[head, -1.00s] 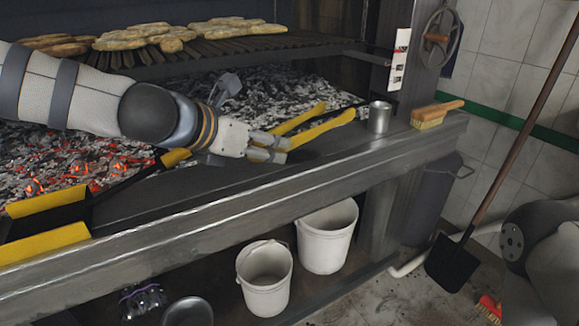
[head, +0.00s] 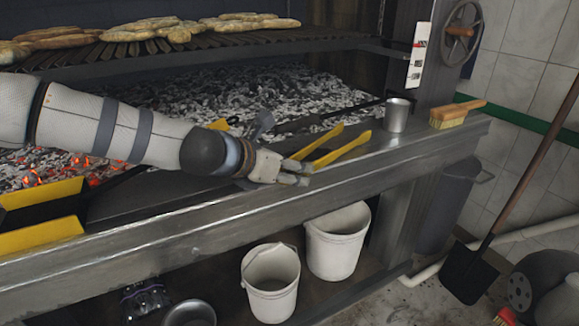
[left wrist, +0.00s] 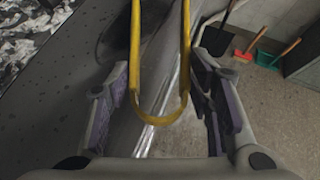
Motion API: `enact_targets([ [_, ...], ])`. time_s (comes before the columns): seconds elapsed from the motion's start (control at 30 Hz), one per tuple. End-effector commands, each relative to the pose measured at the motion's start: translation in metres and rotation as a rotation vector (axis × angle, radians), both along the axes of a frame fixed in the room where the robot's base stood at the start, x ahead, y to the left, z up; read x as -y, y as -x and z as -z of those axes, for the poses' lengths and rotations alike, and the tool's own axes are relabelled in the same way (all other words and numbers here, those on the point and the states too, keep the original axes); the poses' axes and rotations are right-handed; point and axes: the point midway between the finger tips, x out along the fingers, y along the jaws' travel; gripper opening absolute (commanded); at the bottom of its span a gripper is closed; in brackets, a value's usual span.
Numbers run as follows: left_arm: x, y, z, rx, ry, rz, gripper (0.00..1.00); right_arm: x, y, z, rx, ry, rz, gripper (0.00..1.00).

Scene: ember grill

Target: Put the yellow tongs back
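The yellow tongs (head: 345,147) extend to the right from my left gripper (head: 298,172), low over the front steel ledge. In the left wrist view, the rounded bend of the tongs (left wrist: 160,118) lies between the fingers of my left gripper (left wrist: 160,60), with the two legs running away from the camera. The fingers are spread to the width of the legs and appear to press on them from outside. In the head view the bend is hidden by the gripper. I cannot tell whether the tongs touch the ledge. My right gripper is out of view.
A metal cup (head: 397,116) and a wooden-handled brush (head: 457,113) stand on the ledge (head: 250,207) to the right. Coals (head: 235,98) lie behind, below a grate with food (head: 150,30). A yellow-sided black holder (head: 40,235) sits left. White buckets (head: 337,240) stand below.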

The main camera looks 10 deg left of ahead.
Motion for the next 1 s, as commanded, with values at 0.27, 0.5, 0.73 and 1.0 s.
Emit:
enact_targets([
  [0.27,0.000,0.000,0.000,0.000,0.000,0.001,0.68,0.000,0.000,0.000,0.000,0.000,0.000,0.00],
  [0.5,-0.003,0.005,-0.012,0.003,0.002,0.000,0.68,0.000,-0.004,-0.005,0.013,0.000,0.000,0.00],
  [0.73,-0.029,0.046,-0.048,0.011,0.004,-0.001,0.68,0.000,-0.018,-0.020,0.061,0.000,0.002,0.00],
  [1.0,-0.053,0.082,-0.071,0.006,0.002,0.000,0.68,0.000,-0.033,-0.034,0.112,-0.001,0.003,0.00],
])
